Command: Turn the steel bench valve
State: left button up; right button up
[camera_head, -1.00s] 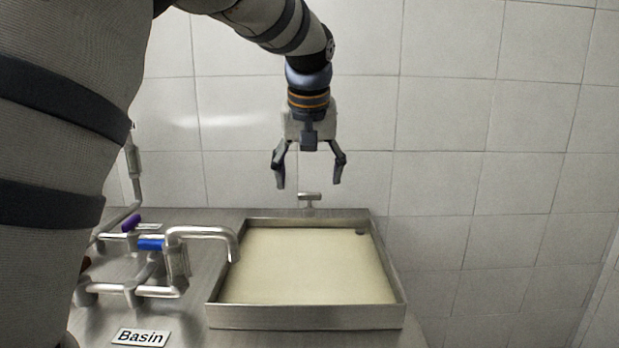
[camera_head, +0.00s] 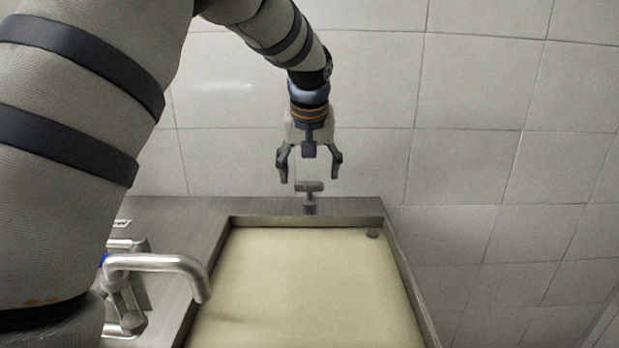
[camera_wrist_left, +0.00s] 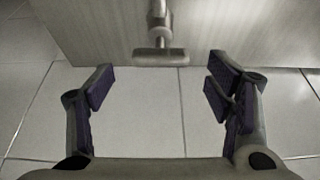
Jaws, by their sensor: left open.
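The steel bench valve (camera_head: 310,187) is a small T-shaped handle on a short stem at the back edge of the bench, behind the basin. My left gripper (camera_head: 309,172) points down just above the valve, its two fingers spread apart with nothing between them. In the left wrist view the valve's T-bar (camera_wrist_left: 161,57) shows at the top middle, beyond the open fingertips of the left gripper (camera_wrist_left: 158,82). The fingers do not appear to touch the valve. The right gripper is not in view.
A steel-rimmed basin (camera_head: 225,240) with a cream inside fills the front middle. A bent steel spout (camera_head: 160,263) reaches over its left side, with pipework below. A tiled wall (camera_head: 470,120) stands close behind the valve and on the right.

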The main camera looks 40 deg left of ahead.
aim_at(310, 182)
pick_arm(q)
jog(key=shift+x, duration=1.4)
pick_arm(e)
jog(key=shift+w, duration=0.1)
pick_arm(q)
jog(key=c, duration=1.2)
